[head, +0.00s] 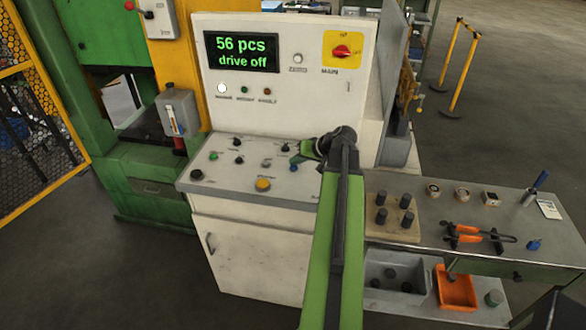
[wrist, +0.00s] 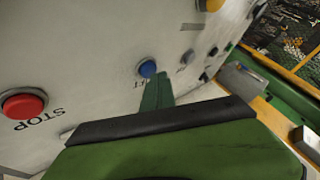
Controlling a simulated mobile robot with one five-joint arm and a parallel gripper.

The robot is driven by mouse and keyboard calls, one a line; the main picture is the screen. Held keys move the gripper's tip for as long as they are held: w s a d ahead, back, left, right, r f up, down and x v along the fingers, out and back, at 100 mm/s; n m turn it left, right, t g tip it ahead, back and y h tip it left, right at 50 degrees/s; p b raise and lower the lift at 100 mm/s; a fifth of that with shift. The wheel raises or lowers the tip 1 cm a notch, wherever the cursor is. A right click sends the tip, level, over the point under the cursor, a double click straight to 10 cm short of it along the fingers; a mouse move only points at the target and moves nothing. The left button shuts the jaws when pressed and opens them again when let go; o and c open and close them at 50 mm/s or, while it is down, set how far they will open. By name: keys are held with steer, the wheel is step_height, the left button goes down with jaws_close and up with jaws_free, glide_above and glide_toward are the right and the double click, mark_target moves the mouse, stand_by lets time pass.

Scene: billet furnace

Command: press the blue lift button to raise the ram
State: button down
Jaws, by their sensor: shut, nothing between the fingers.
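The blue button (head: 293,167) is on the sloped top of the white control console (head: 225,172). It also shows in the wrist view (wrist: 147,68), with a partly hidden label beside it. My gripper (head: 298,158) is over the panel close to the blue button. In the wrist view its green fingers (wrist: 154,80) are together and empty, with the tips just beside the button's near edge. I cannot tell whether they touch it. The ram is not clearly visible in the green press (head: 115,45) at left.
A red STOP button (wrist: 22,104) and a yellow button (head: 263,184) are on the same panel, among several small knobs. The display (head: 241,53) reads "56 pcs drive off". A workbench (head: 440,222) with tools stands at right.

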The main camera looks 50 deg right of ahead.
mark_target(296, 167)
steer(key=shift+f, duration=0.3)
stand_by(0.5)
steer(key=shift+r+p, duration=0.6)
steer(key=shift+r, duration=0.25)
step_height(296, 167, up, 5)
steer(key=p, duration=0.5)
steer(key=shift+r, duration=0.1)
stand_by(0.4)
